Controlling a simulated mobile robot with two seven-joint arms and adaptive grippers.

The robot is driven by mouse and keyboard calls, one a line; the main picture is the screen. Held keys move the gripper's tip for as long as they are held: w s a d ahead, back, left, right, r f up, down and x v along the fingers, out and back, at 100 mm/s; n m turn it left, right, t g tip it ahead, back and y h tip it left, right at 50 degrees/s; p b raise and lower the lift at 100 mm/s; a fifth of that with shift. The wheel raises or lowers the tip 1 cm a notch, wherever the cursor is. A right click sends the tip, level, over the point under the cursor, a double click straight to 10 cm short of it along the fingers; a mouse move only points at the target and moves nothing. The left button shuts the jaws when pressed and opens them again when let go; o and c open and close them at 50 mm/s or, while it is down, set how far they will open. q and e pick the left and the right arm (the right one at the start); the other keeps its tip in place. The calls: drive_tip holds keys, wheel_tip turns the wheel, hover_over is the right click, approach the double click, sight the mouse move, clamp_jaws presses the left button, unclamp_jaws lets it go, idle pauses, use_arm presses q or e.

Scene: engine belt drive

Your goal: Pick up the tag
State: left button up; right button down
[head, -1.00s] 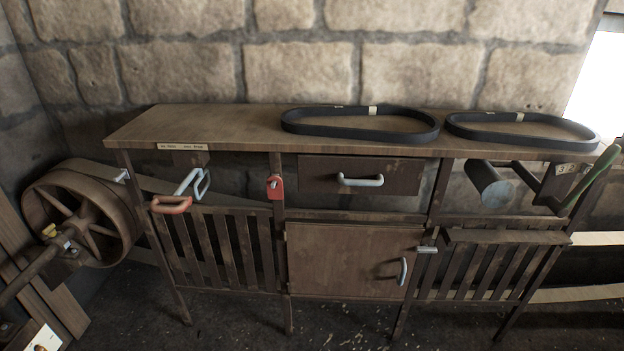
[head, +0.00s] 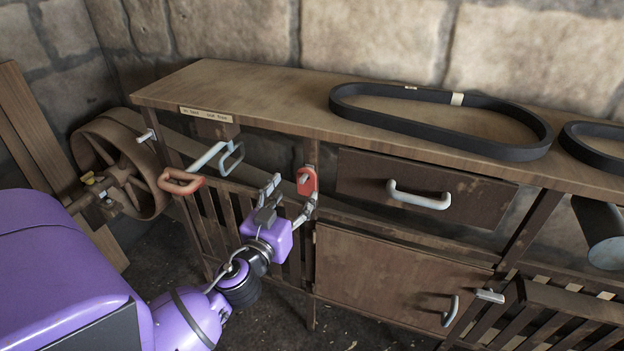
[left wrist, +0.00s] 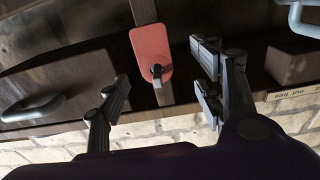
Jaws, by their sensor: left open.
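The red tag (head: 307,181) hangs on the front post of the wooden bench, left of the drawer. It also shows in the left wrist view (left wrist: 150,52), on a small peg through its hole. My left gripper (head: 290,196) is open and empty, just in front of the tag. In the left wrist view the fingers (left wrist: 162,95) stand apart, with the tag between and a little beyond them; I see no contact. My right gripper is not in view.
A red-gripped lever (head: 182,182) sticks out left of the tag. The drawer with its handle (head: 418,196) is at the right. A black belt (head: 440,125) lies on the bench top (head: 260,90). A flywheel (head: 118,165) stands at the far left.

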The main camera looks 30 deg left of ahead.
sight(306, 180)
use_arm(q)
drive_tip(key=x, duration=0.3)
drive_tip(key=shift+d+p, duration=0.15)
drive_tip(key=shift+p, duration=0.15)
drive_tip(key=w+p, duration=0.1)
drive_tip(key=w, duration=0.2)
drive_tip(key=shift+w+r, duration=0.2)
drive_tip(key=shift+w+a+f, duration=0.15)
drive_tip(key=shift+w+a, duration=0.15)
drive_tip(key=shift+w, duration=0.05)
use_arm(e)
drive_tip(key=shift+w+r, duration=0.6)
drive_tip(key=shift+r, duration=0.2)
use_arm(q)
drive_tip(key=shift+c, duration=0.4)
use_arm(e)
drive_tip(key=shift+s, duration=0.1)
use_arm(q)
drive_tip(key=shift+c, duration=1.3)
drive_tip(key=c, duration=0.7)
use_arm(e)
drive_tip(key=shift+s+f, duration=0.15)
